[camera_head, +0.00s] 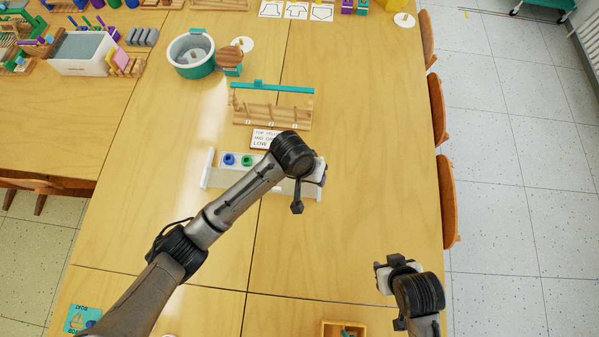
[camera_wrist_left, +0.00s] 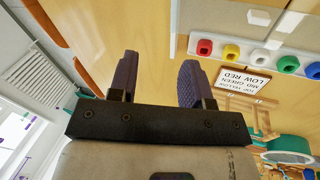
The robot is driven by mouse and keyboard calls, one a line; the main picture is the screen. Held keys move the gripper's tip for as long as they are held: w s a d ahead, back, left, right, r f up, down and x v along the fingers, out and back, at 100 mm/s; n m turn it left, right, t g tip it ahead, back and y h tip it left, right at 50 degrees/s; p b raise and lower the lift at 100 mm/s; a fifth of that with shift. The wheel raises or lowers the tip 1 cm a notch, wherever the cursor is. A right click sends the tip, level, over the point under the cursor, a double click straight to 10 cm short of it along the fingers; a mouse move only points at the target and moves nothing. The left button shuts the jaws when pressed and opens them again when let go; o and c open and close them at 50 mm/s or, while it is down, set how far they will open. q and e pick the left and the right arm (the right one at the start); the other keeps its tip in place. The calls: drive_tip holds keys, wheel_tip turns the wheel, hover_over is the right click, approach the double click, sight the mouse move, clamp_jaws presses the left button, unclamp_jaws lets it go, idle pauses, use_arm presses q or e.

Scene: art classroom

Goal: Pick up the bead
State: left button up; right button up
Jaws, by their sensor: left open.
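Several beads sit in a row on a white holder (camera_head: 208,168). The blue bead (camera_head: 229,159) and green bead (camera_head: 247,160) show in the head view; my left arm hides the others. The left wrist view shows a red bead (camera_wrist_left: 205,46), a yellow bead (camera_wrist_left: 231,51), a white bead (camera_wrist_left: 259,56), and the green (camera_wrist_left: 288,64) and blue ones. My left gripper (camera_wrist_left: 157,78) is open and empty, its fingers over bare table beside the red end of the row. My right gripper (camera_head: 384,277) is over the table at the lower right; its jaws are unclear.
A card (camera_wrist_left: 245,82) reads top yellow, mid green, low red. A wooden peg rack (camera_head: 272,115) with a teal bar stands behind it. A teal tub (camera_head: 191,55) is at the back left. A small wooden box (camera_head: 345,328) is at the front.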

use_arm(q)
drive_tip(key=w+a+f+n+y+b, duration=0.3)
drive_tip(key=w+f+y+b, duration=0.15)
drive_tip(key=w+b, duration=0.6)
use_arm(e)
wheel_tip(320, 180, down, 12)
drive_tip(key=shift+w+r+p, duration=0.1)
drive_tip(key=shift+r+p, duration=0.1)
drive_tip(key=shift+p, duration=0.45)
use_arm(q)
drive_tip(key=shift+h, duration=0.45)
drive_tip(key=f, duration=0.3)
drive_tip(key=w+f+b, duration=0.1)
drive_tip(key=f, duration=0.2)
drive_tip(key=f+b, duration=0.1)
drive_tip(key=f, duration=0.1)
drive_tip(key=shift+w+a+f, duration=0.2)
drive_tip(key=shift+w+f, duration=0.15)
drive_tip(key=shift+f, duration=0.05)
use_arm(e)
wheel_tip(320, 180, down, 2)
use_arm(q)
drive_tip(key=shift+s+d+f+b, duration=0.1)
drive_tip(key=shift+f+b, duration=0.45)
drive_tip(key=shift+f, duration=0.8)
drive_tip(key=shift+s+f+b, duration=0.1)
drive_tip(key=shift+f+b, duration=0.4)
drive_tip(key=shift+f, duration=0.8)
use_arm(e)
drive_tip(key=shift+f, duration=1)
